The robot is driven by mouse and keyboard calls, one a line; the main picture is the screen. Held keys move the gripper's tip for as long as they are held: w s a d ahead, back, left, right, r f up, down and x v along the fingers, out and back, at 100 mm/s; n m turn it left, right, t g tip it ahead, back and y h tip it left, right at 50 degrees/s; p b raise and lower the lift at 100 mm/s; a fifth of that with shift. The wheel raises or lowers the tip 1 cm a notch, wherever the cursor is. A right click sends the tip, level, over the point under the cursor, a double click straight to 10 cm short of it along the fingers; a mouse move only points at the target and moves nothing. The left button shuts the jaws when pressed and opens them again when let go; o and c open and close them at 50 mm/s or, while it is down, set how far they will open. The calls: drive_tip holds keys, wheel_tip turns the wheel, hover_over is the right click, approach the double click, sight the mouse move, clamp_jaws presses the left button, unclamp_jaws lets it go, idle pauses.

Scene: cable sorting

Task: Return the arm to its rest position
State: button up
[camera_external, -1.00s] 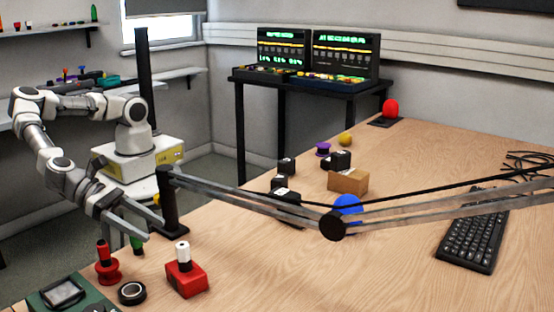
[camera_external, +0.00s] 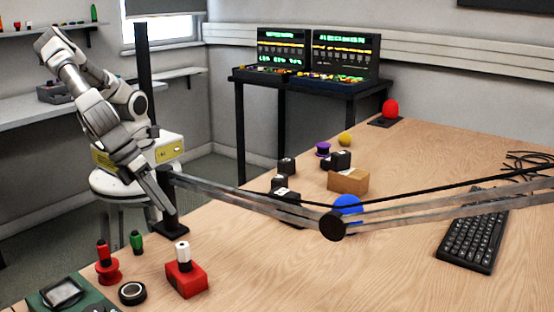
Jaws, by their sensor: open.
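My gripper (camera_external: 160,197) is at the left, by the table's left edge and close to the black clamp post (camera_external: 170,205). Its fingers point down and to the right, open, with nothing seen between them. One finger partly hides the other. My arm (camera_external: 90,95) is folded up, with its elbow high at the upper left.
A metal lamp arm (camera_external: 270,208) stretches low across the wooden table (camera_external: 370,270). A red block with a white spool (camera_external: 186,279), a red spool (camera_external: 107,268), a green bottle (camera_external: 136,241) and black tape (camera_external: 132,293) stand at the front left. A cardboard box (camera_external: 348,181) lies mid-table.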

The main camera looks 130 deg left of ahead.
drive_tip(key=s+a+r+n+g+h, duration=0.1)
drive_tip(key=r+n+h, duration=0.1)
drive_tip(key=r+n, duration=0.1)
drive_tip(key=s+a+r+n+g+h, duration=0.1)
drive_tip(key=s+a+r+n+h, duration=0.1)
drive_tip(key=r+n+h, duration=0.1)
drive_tip(key=s+a+r+n+g+h, duration=0.1)
drive_tip(key=r+n+h, duration=0.1)
drive_tip(key=r+n, duration=0.2)
drive_tip(key=shift+s+a+r+n+h, duration=0.1)
drive_tip(key=shift+a+r+n+h, duration=0.1)
drive_tip(key=shift+n, duration=0.5)
drive_tip(key=shift+s+a+r+n+h, duration=0.1)
drive_tip(key=shift+r+n+h, duration=0.1)
drive_tip(key=shift+n, duration=0.5)
drive_tip(key=s+a+r+n+t+y+b, duration=0.2)
drive_tip(key=s+a+n, duration=0.2)
drive_tip(key=s+a, duration=0.6)
drive_tip(key=s+a+r+n+t+y+b, duration=0.1)
drive_tip(key=s+a+r+n+t+y, duration=0.15)
drive_tip(key=s+a, duration=0.8)
wheel_tip(320, 180, up, 15)
drive_tip(key=d+p, duration=0.1)
drive_tip(key=p, duration=1.5)
drive_tip(key=shift+n, duration=0.45)
